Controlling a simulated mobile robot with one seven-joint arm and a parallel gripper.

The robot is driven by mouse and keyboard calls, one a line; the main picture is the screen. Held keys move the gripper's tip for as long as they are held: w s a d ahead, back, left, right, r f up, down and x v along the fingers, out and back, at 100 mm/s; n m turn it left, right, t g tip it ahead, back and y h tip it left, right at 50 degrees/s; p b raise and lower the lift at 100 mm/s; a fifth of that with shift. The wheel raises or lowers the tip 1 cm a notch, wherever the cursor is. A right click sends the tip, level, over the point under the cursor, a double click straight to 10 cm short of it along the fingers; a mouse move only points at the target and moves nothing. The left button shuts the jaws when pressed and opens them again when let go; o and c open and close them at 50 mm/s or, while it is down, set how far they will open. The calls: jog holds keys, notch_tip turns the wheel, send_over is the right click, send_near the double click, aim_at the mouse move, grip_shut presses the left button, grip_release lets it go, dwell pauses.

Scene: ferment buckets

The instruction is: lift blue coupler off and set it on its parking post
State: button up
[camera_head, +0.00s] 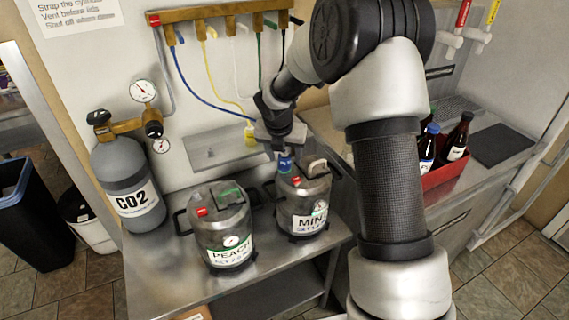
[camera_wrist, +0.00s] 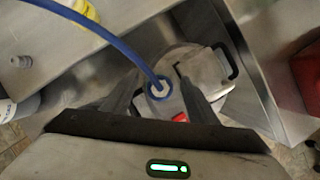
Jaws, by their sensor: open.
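The blue coupler (camera_head: 285,164) sits on top of the MINT keg (camera_head: 305,196), with its blue hose running up to the wall manifold. In the wrist view the blue coupler (camera_wrist: 159,91) shows as a blue ring with a pale centre, between my two fingers. My gripper (camera_head: 281,150) is open, pointing down right above the coupler; in the wrist view its fingers (camera_wrist: 158,84) stand apart on either side, and I cannot tell whether they touch it. A small bare post (camera_head: 210,153) stands on the metal wall shelf (camera_head: 190,143), left of the yellow coupler (camera_head: 250,134).
The PEACH keg (camera_head: 222,226) stands just left of the MINT keg. A CO2 cylinder (camera_head: 125,180) with gauges is at the left. Several hoses hang from the wooden manifold (camera_head: 205,12). A red crate of bottles (camera_head: 440,172) stands at the right.

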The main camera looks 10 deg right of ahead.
aim_at(285, 153)
jog(key=c, duration=1.2)
notch_tip(285, 153, up, 10)
jog(key=shift+f+p, duration=0.1)
jog(key=shift+p, duration=0.8)
